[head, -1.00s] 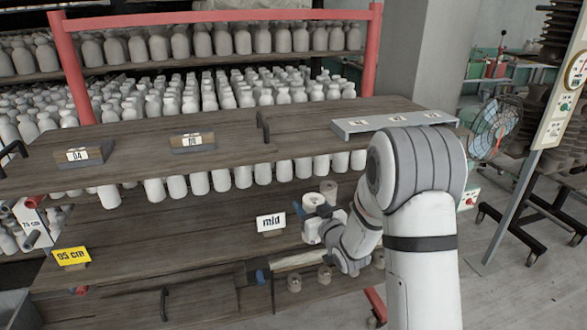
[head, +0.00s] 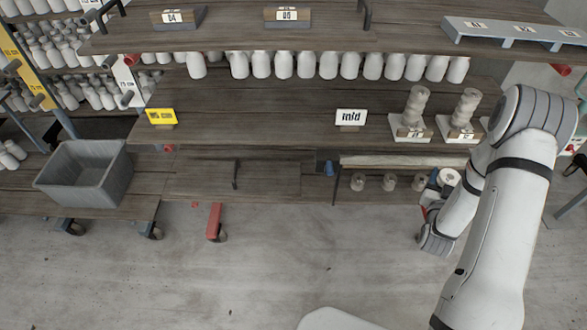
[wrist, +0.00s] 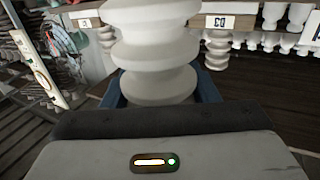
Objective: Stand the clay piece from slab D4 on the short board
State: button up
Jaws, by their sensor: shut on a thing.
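My gripper (head: 438,184) is low at the right of the shelving in the head view, shut on a pale ribbed clay piece (head: 449,177). In the wrist view the piece (wrist: 155,50) fills the top middle, with blue fingers on both sides of it. Its ends are partly hidden. Two similar ribbed pieces (head: 415,108) (head: 466,107) stand upright on small labelled slabs on the middle board (head: 250,125). A label in the wrist view (wrist: 219,21) appears upside down and seems to read D3. I read no sign naming a short board.
A white "mid" sign (head: 351,117) and a yellow sign (head: 161,117) stand on the middle board. Small ribbed pieces (head: 388,182) sit on a low shelf beside my gripper. A grey bin (head: 84,172) is at left. The floor (head: 300,245) in front is open.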

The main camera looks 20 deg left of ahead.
aim_at(270, 177)
jog(key=u, duration=0.8)
jog(key=i, duration=0.15)
jog(key=z, duration=2.55)
jog(key=k, duration=2.8)
jog(key=u, duration=1.3)
jog(key=i, duration=1)
jog(key=u, duration=0.1)
